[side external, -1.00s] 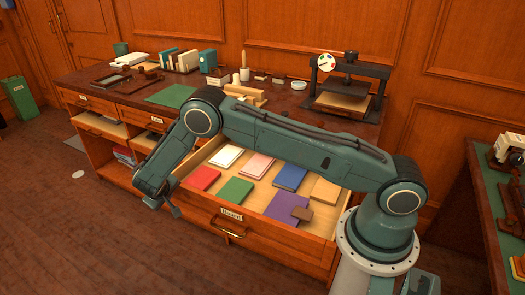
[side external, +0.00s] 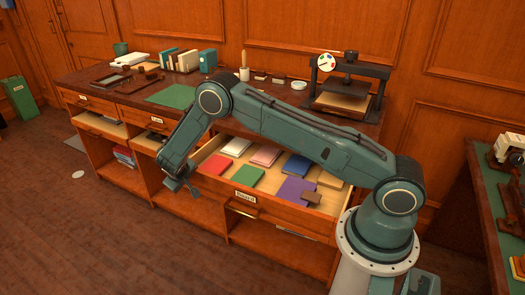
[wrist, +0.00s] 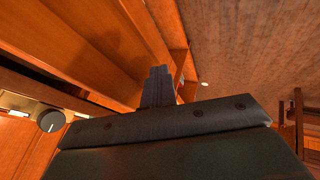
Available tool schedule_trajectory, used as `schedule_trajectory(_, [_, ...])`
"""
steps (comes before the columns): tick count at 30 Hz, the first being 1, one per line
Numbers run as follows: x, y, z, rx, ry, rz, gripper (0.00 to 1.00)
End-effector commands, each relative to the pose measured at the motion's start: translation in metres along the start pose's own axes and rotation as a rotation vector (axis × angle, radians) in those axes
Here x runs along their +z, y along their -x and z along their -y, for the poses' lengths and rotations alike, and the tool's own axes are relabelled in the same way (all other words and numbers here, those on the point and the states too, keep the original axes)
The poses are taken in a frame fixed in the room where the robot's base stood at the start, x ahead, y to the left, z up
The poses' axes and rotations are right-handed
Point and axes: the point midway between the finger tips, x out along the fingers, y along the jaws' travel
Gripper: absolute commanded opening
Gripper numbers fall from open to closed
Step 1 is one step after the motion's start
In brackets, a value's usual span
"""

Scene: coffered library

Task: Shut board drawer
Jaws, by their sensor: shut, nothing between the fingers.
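The board drawer (side external: 280,212) is partly open in the side external view, with a label reading "Board" and a handle on its front. Flat coloured boards lie inside it, among them a red one (side external: 216,165), a green one (side external: 248,178) and a purple one (side external: 291,189) with a brown piece on it. My gripper (side external: 181,188) is shut and empty, low at the left end of the drawer front. Whether it touches the front cannot be told. In the wrist view my gripper's shut fingers (wrist: 157,86) show against wood panels and the floor.
The desk top holds a green mat (side external: 170,97), books (side external: 179,61) and a press (side external: 348,85) at the right. Another drawer (side external: 143,119) is at the left, above open shelves. A side table (side external: 485,190) stands at the far right. The floor (side external: 70,225) at front left is clear.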

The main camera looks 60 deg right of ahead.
Motion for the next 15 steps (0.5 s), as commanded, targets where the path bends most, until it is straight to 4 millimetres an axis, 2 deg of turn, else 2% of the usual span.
schedule_trajectory(1, [0.001, -0.008, -0.015, 0.004, -0.005, 0.004, 0.00])
schedule_trajectory(3, [0.001, -0.017, -0.033, 0.005, -0.006, 0.004, 0.00])
schedule_trajectory(15, [0.001, -0.069, -0.131, 0.004, -0.006, 0.003, 0.00])
